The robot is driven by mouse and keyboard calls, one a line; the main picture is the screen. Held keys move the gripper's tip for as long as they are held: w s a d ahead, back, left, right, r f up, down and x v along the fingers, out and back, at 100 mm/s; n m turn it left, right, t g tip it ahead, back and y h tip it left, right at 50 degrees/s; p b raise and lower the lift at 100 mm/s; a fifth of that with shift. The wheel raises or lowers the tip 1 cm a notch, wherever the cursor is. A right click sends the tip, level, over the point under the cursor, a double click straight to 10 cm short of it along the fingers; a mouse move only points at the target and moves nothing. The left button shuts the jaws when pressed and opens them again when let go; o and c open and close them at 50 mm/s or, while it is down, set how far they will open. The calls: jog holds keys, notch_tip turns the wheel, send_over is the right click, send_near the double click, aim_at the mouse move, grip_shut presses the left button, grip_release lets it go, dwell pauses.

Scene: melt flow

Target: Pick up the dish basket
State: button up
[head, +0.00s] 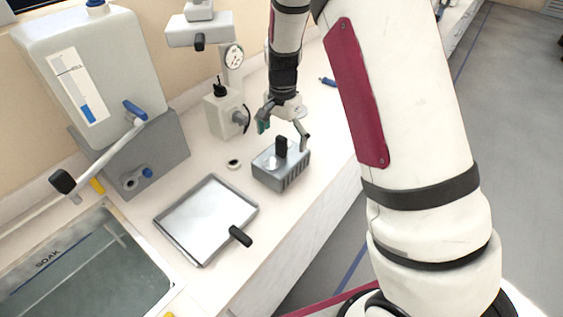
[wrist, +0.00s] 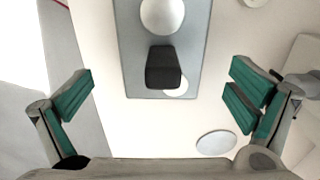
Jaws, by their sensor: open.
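The dish basket (head: 287,176) is a small grey slotted box with an upright black handle (head: 281,147). It stands on the white counter, right of the flat tray. In the wrist view the basket (wrist: 200,55) is seen from above, with round pale dishes in it and the black handle (wrist: 163,70) at its near end. My gripper (head: 284,131) is open above the basket, its fingers spread either side of the handle. In the wrist view the green-padded fingers of my gripper (wrist: 160,96) are wide apart, with nothing held between them.
A flat metal tray (head: 162,221) with a black handle lies left of the basket. A soak bath (head: 165,272) is at the lower left. A large tank (head: 110,60) and a dial instrument (head: 225,115) stand behind. A small round piece (head: 233,164) lies near the basket.

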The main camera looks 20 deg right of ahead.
aim_at(281, 154)
jog(key=shift+w+a+f+p, duration=0.1)
jog(key=shift+f+p, duration=0.2)
jog(key=shift+f, duration=1.45)
jog(key=shift+a+f+p, duration=0.1)
jog(key=shift+f+p, duration=0.15)
jog(key=shift+f, duration=1.5)
jog(key=c, duration=1.3)
jog(key=shift+c, duration=0.3)
jog(key=shift+r, duration=0.15)
